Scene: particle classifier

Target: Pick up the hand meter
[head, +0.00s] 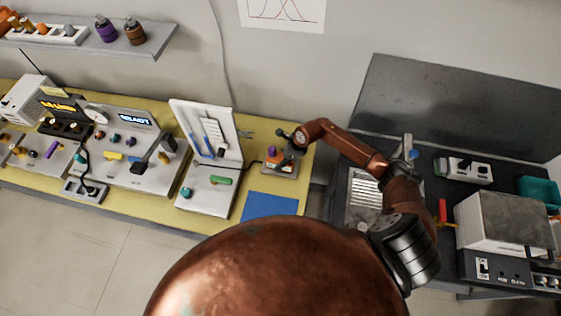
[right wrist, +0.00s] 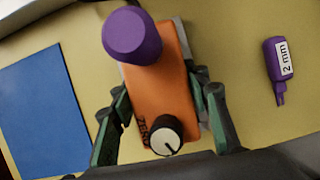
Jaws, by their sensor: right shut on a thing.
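The hand meter is an orange box with a purple knob on top and a black-and-white dial marked "ZERO". It fills the middle of the right wrist view (right wrist: 172,85) and is small at the right end of the yellow bench in the head view (head: 272,157). My right gripper (right wrist: 160,98) has one green-and-black finger on each side of the orange body and is shut on it. In the head view the gripper (head: 284,150) is small and dark beside the meter. I cannot tell whether the meter is clear of the surface under it. My left gripper is not in view.
A blue mat (head: 269,206) lies on the yellow bench (head: 160,205) near the meter. A purple item labelled "2 mm" (right wrist: 279,66) lies right of it. A white tool panel (head: 207,135) stands to the left. A dark bench (head: 432,185) with equipment stands at right.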

